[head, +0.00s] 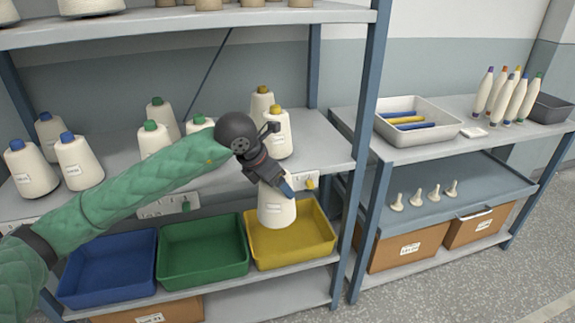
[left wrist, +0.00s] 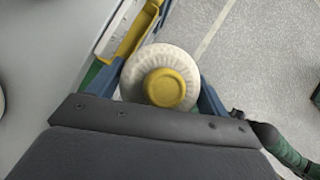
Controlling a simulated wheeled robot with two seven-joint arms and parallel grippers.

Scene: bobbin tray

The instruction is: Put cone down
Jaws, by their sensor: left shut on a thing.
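A cream cone (head: 277,208) with a yellow cap is held in my left gripper (head: 284,187). In the left wrist view the cone (left wrist: 136,80) sits between the two blue fingers, its yellow cap facing the camera. In the head view the cone looks roughly upright and overlaps the yellow bin (head: 310,253) on the lower shelf. I cannot tell whether its base touches the bin. In the left wrist view a yellow edge (left wrist: 130,35) shows up and to the left of the cone. My right gripper is not in view.
A green bin (head: 203,272) and a blue bin (head: 107,290) stand left of the yellow one. Capped cones stand on the shelf above, two with yellow caps (head: 278,140) close behind my left wrist. A blue post (head: 362,150) rises right of the yellow bin.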

